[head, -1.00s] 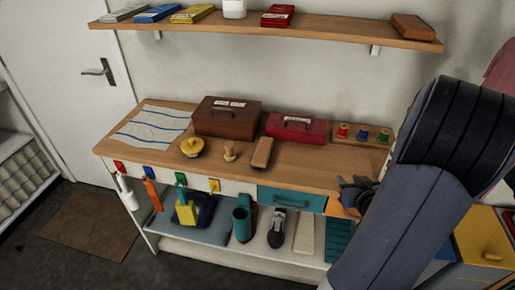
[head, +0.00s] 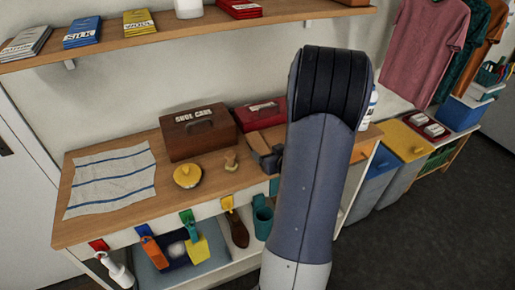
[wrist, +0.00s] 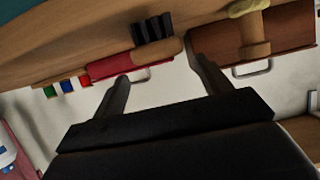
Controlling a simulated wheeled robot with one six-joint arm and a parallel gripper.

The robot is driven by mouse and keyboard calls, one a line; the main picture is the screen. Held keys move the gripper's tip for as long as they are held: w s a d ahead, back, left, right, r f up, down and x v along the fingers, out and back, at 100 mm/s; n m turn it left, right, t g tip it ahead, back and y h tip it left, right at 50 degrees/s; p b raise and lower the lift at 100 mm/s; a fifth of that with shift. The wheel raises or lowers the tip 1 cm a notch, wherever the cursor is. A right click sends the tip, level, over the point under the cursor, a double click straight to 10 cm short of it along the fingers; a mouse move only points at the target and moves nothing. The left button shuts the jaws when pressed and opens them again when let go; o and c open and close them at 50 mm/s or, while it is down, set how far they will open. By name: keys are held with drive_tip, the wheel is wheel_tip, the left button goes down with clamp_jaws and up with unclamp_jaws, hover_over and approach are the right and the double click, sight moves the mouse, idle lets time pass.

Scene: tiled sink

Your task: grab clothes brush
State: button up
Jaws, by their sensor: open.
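The clothes brush, with a wooden back, lies on the wooden bench top in front of the red box. In the head view its back (head: 257,141) shows partly behind my gripper (head: 267,160) and arm. In the wrist view, which is upside down, its wooden body (wrist: 158,51) and dark bristles (wrist: 152,28) show. There my gripper (wrist: 160,70) is open, with a finger to each side of the brush in the picture. The jaws look empty. I cannot tell whether a finger touches the brush.
A brown shoe care box (head: 199,132) and a red box (head: 258,113) stand behind. A small wooden-knobbed brush (head: 231,160) and a yellow-topped round item (head: 187,175) lie to the left. A striped cloth (head: 112,180) covers the left end. A shelf (head: 110,43) hangs above.

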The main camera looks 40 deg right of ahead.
sight(261, 147)
drive_tip(key=shift+w+a+f, duration=0.1)
drive_tip(key=shift+w+a, duration=0.1)
drive_tip(key=shift+w, duration=0.05)
drive_tip(key=shift+w+f, duration=0.1)
drive_tip(key=shift+w, duration=0.2)
drive_tip(key=shift+p+x, duration=0.5)
drive_tip(key=shift+x, duration=1.7)
drive_tip(key=shift+c, duration=0.4)
drive_tip(key=c, duration=1)
